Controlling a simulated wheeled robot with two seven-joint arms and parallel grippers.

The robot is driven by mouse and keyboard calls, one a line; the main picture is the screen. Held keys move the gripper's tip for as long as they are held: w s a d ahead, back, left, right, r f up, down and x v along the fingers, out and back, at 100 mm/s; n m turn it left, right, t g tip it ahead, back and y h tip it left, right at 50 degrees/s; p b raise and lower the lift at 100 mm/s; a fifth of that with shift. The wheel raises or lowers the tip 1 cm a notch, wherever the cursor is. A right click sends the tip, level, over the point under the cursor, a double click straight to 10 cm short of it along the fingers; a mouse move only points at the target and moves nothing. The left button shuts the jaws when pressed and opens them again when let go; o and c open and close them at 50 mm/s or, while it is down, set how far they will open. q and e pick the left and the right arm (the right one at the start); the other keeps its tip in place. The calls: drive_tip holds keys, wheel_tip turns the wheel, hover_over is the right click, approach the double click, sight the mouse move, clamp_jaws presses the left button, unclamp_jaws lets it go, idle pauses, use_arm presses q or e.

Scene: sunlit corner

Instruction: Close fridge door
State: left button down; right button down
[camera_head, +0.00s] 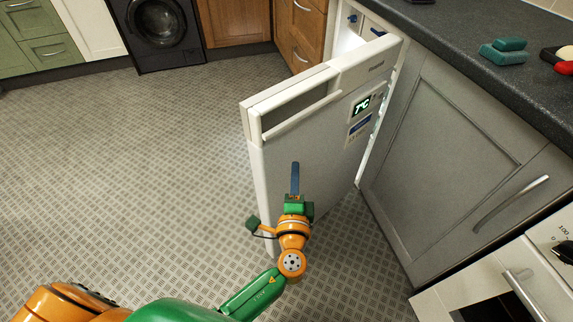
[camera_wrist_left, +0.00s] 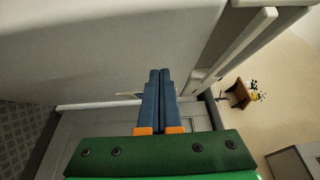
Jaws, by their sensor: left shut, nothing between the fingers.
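The white fridge door (camera_head: 305,130) stands open in the head view, swung out from the fridge, with a lit interior (camera_head: 348,42) visible behind it. A display reading 7°C and a recessed handle (camera_head: 300,108) are on its front. My left gripper (camera_head: 295,166) is in front of the lower part of the door, its blue fingers pointing along the door face. In the left wrist view the fingers (camera_wrist_left: 159,75) are shut together with nothing between them, and the door panel (camera_wrist_left: 110,45) fills the upper left. I cannot tell whether they touch it. My right gripper is not in view.
A grey cabinet (camera_head: 450,160) and dark countertop (camera_head: 480,60) stand to the right of the fridge. A white oven (camera_head: 510,290) is at the lower right. A black washing machine (camera_head: 157,30) stands at the back. The tiled floor (camera_head: 120,160) on the left is clear.

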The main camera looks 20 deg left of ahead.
sight(287, 154)
use_arm(q)
drive_tip(key=shift+w+a, duration=0.35)
drive_tip(key=shift+a, duration=0.3)
drive_tip(key=shift+w+a, duration=0.3)
drive_tip(key=shift+a, duration=0.35)
